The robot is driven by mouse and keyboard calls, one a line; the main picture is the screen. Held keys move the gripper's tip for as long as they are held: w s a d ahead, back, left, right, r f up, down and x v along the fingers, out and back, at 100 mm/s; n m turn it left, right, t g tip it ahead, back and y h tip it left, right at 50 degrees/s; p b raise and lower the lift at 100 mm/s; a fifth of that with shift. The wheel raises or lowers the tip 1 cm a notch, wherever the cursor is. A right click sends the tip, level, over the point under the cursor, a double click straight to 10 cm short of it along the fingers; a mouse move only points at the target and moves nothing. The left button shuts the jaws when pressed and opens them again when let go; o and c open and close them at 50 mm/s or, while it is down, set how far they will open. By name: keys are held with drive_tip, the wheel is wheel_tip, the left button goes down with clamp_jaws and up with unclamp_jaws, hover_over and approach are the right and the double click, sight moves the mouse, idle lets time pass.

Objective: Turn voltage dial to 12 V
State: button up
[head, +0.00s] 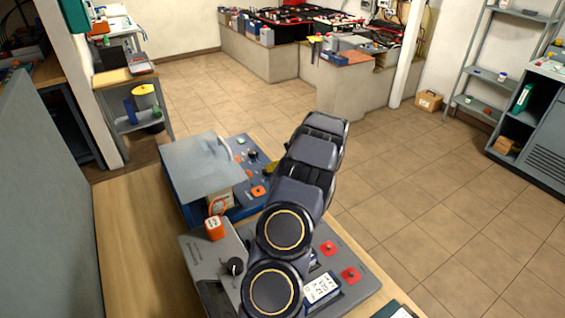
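A black dial (235,266) stands on the sloped grey panel (205,262) of the near unit, just left of my arm. A smaller dark knob (252,154) shows on the far blue unit (180,180). I cannot tell which one is the voltage dial, and no markings or pointer setting can be read.
An orange-and-white block (214,228) sits at the grey unit's back left. Red square parts with knobs (350,275) and a white labelled plate (321,288) are on its right. A grey lid (195,160) stands raised over the blue unit. The wooden bench (135,230) is bare at left.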

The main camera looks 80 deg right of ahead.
drive_tip(key=w, duration=0.1)
drive_tip(key=w+f+m+g+y, duration=0.1)
drive_tip(key=w+m+g+y, duration=0.1)
drive_tip(key=w, duration=0.1)
drive_tip(key=shift+w+d+f, duration=0.1)
drive_tip(key=shift+d+f, duration=0.15)
drive_tip(key=shift+w+d+f+m+g, duration=0.15)
drive_tip(key=shift+w+m+g, duration=0.1)
drive_tip(key=shift+m+g, duration=0.15)
drive_tip(key=shift+w+d+m+g, duration=0.15)
drive_tip(key=shift+d+m+g, duration=0.1)
drive_tip(key=shift+m+g, duration=0.2)
drive_tip(key=shift+w+d+r+m+g, duration=0.15)
drive_tip(key=shift+d+r+m+g, duration=0.1)
drive_tip(key=shift+d+m+g, duration=0.55)
drive_tip(key=shift+d+f+m, duration=0.15)
drive_tip(key=shift+f+m, duration=0.1)
drive_tip(key=shift+f, duration=0.45)
drive_tip(key=shift+x, duration=3.15)
drive_tip(key=shift+w, duration=0.1)
drive_tip(key=shift+r, duration=0.1)
drive_tip(key=c, duration=1.1)
